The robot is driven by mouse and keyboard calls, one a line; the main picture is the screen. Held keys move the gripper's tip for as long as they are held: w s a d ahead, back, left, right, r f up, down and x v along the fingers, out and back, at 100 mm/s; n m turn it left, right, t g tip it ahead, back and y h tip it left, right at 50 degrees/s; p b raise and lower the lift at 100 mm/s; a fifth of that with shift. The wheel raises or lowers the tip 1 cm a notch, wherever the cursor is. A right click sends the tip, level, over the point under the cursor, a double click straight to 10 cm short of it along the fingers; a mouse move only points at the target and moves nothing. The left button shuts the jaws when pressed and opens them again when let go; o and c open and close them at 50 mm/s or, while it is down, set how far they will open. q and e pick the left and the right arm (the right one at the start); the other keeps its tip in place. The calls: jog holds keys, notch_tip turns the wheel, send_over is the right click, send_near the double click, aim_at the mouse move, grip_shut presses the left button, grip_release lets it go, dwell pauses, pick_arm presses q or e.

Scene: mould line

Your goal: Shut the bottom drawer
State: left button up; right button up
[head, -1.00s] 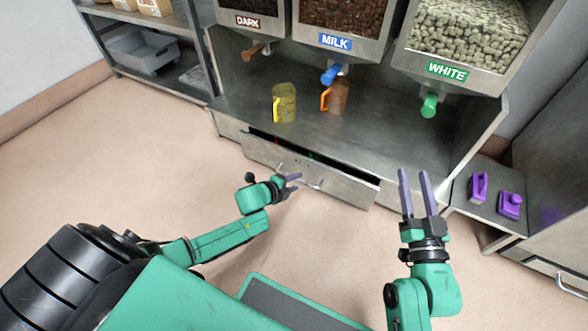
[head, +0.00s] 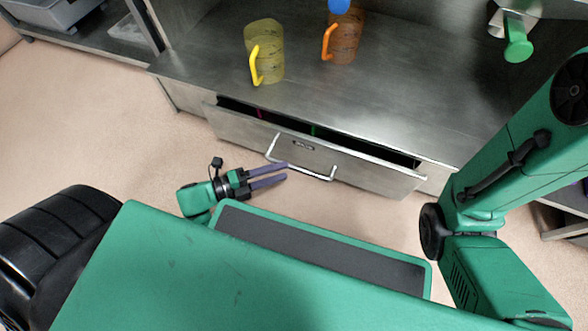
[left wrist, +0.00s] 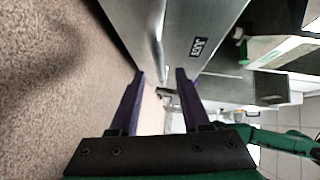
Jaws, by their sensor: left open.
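The drawer (head: 370,172) under the grey counter is pulled out partway. A dark gap shows along its top, with small pink and green bits inside. Its front carries a bar handle (head: 318,176) and a small dark label. My left gripper (head: 286,171) is open and empty, just in front of the drawer by the handle's left part; contact cannot be told. In the left wrist view, the two purple fingers (left wrist: 160,74) point along the drawer front (left wrist: 205,20), with the handle (left wrist: 155,30) beyond their tips. My right arm is at the right; its gripper is out of view.
A yellow-handled jug (head: 268,50) and an orange-handled jug (head: 345,38) stand on the counter (head: 400,95) above the drawer. A green dispenser tap (head: 518,42) hangs at the right. A shelf with a grey bin (head: 55,8) stands at the left. Bare floor (head: 90,120) lies left of the drawer.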

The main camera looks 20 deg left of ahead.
aim_at(294, 166)
pick_arm(q)
jog(key=b+x, duration=0.1)
jog(key=x, duration=0.4)
jog(key=shift+b, duration=0.4)
grip_shut()
jog(key=shift+f, duration=0.1)
dwell(0.8)
